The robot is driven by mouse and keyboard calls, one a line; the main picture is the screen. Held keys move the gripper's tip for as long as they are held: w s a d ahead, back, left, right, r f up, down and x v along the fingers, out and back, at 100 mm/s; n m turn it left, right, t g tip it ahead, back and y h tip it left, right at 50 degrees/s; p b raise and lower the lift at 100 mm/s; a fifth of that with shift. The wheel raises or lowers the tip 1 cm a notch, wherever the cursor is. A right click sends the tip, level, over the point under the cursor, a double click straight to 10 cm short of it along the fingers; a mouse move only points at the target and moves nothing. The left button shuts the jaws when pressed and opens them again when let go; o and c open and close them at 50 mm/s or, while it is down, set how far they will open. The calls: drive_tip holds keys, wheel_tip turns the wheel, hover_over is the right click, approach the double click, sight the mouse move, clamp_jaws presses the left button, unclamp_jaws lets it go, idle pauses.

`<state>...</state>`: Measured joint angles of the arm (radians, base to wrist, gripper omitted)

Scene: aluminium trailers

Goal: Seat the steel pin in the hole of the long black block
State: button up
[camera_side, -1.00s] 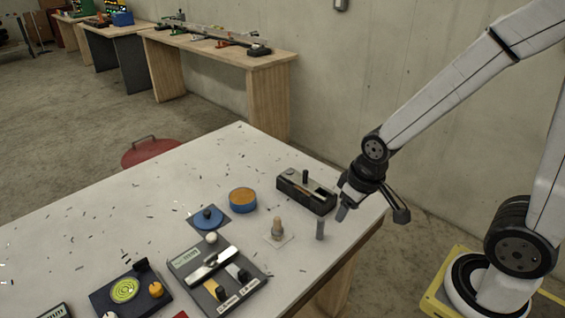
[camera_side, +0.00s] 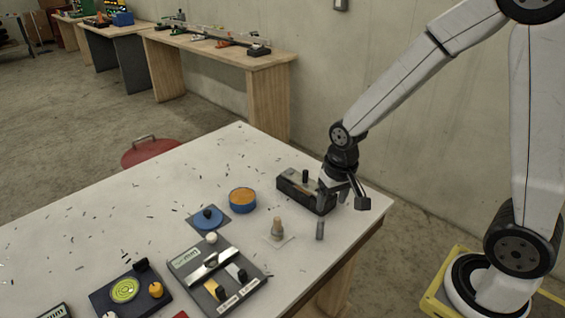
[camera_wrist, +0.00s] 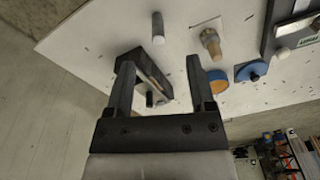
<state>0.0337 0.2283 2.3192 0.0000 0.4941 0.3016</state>
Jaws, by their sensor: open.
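The steel pin (camera_side: 320,230) is a grey cylinder standing upright on the white table near its right edge; it also shows in the wrist view (camera_wrist: 158,28). The long black block (camera_side: 291,190) lies behind it, with a black knob standing on its top; in the wrist view the block (camera_wrist: 152,72) shows partly between and behind the fingers. My gripper (camera_side: 342,196) is open and empty, above the table at the block's right end, up and right of the pin. In the wrist view its two fingers (camera_wrist: 161,75) are spread wide. The block's hole is not clearly visible.
A wooden peg on a small plate (camera_side: 278,230) stands left of the pin. A blue round tin (camera_side: 242,200), a blue disc with a black knob (camera_side: 208,218) and a switch panel (camera_side: 217,274) lie further left. Small dark shavings are scattered over the table (camera_side: 130,230).

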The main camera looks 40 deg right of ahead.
sight(321, 219)
drive_tip(key=shift+w+d+f+m+g, duration=0.2)
drive_tip(key=shift+w+f+m, duration=0.15)
drive_tip(key=shift+w+m, duration=0.2)
drive_tip(key=shift+w+d+f+m+g, duration=0.2)
drive_tip(key=shift+w+f+m, duration=0.2)
drive_tip(key=shift+w, duration=0.2)
drive_tip(key=shift+w+d+f+m+g, duration=0.2)
drive_tip(key=shift+w+f+m, duration=0.1)
drive_tip(key=shift+w+m, duration=0.3)
drive_tip(key=shift+f, duration=1.3)
drive_tip(key=shift+f, duration=0.1)
drive_tip(key=shift+s+d+f, duration=0.1)
drive_tip(key=shift+s+f, duration=0.05)
drive_tip(key=shift+f, duration=2.35)
clamp_jaws()
